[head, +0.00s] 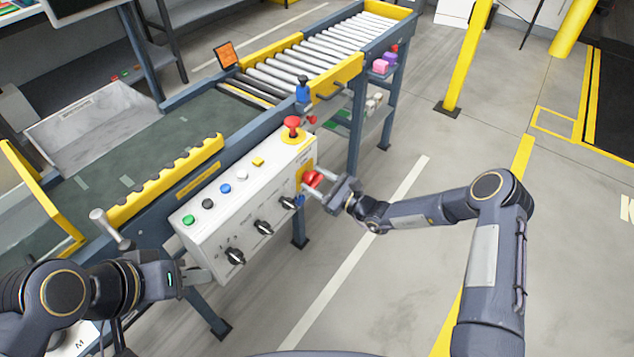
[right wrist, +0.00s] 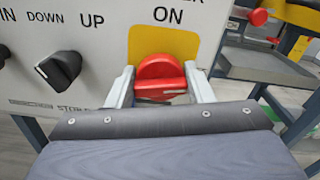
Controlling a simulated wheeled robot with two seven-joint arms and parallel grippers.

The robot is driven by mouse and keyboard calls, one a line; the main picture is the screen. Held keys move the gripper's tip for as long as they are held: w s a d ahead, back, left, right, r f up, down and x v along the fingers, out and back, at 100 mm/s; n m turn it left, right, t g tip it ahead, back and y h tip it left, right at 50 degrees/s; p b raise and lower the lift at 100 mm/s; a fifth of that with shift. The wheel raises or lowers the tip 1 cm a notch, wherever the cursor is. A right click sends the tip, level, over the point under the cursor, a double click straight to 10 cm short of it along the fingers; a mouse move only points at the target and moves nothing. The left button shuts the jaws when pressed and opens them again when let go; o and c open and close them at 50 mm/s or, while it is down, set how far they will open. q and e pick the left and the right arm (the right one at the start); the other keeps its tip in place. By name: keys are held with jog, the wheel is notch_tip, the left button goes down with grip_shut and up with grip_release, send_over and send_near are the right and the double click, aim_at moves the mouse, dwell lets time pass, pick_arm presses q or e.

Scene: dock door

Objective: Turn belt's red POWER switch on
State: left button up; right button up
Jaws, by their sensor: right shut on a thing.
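The red POWER switch (head: 312,179) is a round red knob on a yellow plate at the right end of the control box (head: 240,195). In the right wrist view the red switch (right wrist: 160,75) sits below the word ON. My right gripper (head: 318,187) is shut on the switch, with one finger on each side of it; it also shows in the right wrist view (right wrist: 160,92). My left gripper (head: 200,276) is at the lower left of the box, apart from the switch; its finger opening is not clear.
The box also carries a red mushroom button (head: 292,123), green (head: 188,221) and blue (head: 226,188) buttons, and black knobs (head: 235,256). The belt (head: 130,170) and rollers (head: 310,60) lie behind it. Open floor (head: 400,260) is on the right.

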jog(key=n+b, duration=0.1)
jog(key=n, duration=0.3)
jog(key=shift+s+f+n, duration=0.1)
jog(key=shift+f+n, duration=0.05)
jog(key=shift+n, duration=0.15)
jog(key=shift+c, duration=0.2)
jog(key=shift+o, duration=0.2)
jog(key=n+b, duration=0.1)
jog(key=n, duration=0.2)
jog(key=shift+a+n+b, duration=0.1)
jog(key=shift+n+b, duration=0.2)
jog(key=shift+b, duration=0.1)
jog(key=n+b, duration=0.1)
jog(key=n, duration=0.2)
jog(key=shift+f+n+b, duration=0.2)
jog(key=shift+n+b, duration=0.1)
jog(key=shift+b, duration=0.05)
jog(key=shift+s+n+b, duration=0.1)
jog(key=shift+n+b, duration=1)
jog(key=shift+n, duration=0.6)
jog(key=o, duration=1)
jog(key=shift+c, duration=0.2)
jog(key=shift+r, duration=0.1)
jog(key=v, duration=0.7)
jog(key=shift+s+d, duration=0.25)
jog(key=shift+d, duration=0.05)
